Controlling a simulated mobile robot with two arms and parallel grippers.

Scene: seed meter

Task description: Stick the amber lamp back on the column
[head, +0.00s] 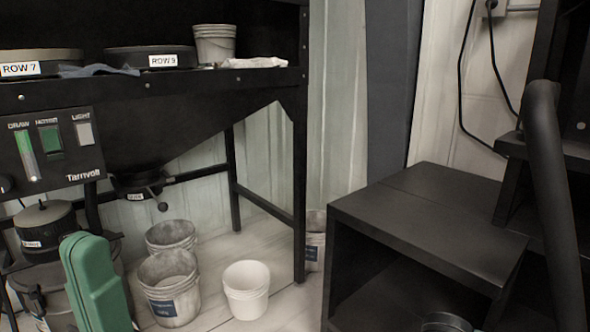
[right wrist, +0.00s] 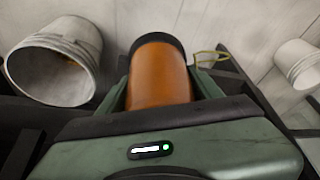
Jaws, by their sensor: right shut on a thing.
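The amber lamp (right wrist: 160,75) is an orange cylinder with a black end. It shows in the right wrist view, between the green fingers of my right gripper (right wrist: 162,90), which is shut on it. The lamp and the right gripper do not show in the head view. The green body of my left gripper (head: 97,282) shows at the lower left of the head view; its fingertips cannot be made out. I cannot pick out the lamp's column with certainty in either view.
Several pails, including a white one (head: 246,290), stand on the floor below. A black cabinet (head: 430,215) is at the right. Pale floor shows between them.

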